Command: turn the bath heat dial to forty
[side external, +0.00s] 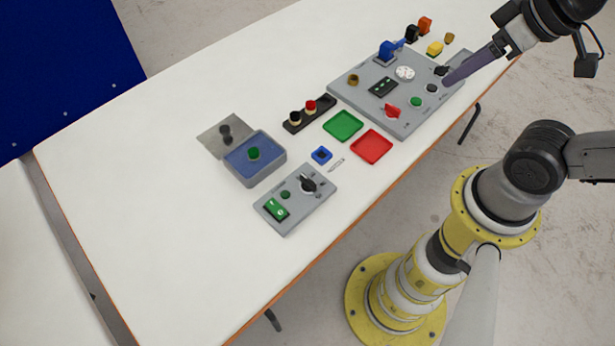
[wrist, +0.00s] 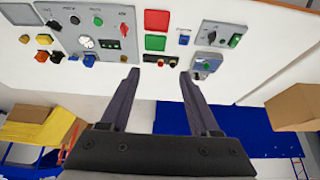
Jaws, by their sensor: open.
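A black dial knob (side external: 308,183) sits on a small grey panel (side external: 290,215), beside a green rocker switch (side external: 277,209). I take it for the bath heat dial; its scale marks are too small to read. The knob also shows in the wrist view (wrist: 211,37), on the small panel at upper right. A grey box with a blue inside (side external: 254,158) stands behind that panel. My gripper (side external: 447,83) is at upper right in the side view, over the large panel's right end in the picture and away from the dial. In the wrist view (wrist: 159,74) its fingers are apart with nothing between them.
A large grey panel (side external: 345,94) carries a red knob (side external: 392,111), a white gauge (side external: 405,73) and several buttons. Green (side external: 343,125) and red (side external: 371,146) trays and a small blue piece (side external: 321,155) lie between the panels. The white table (side external: 150,200) is clear at left.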

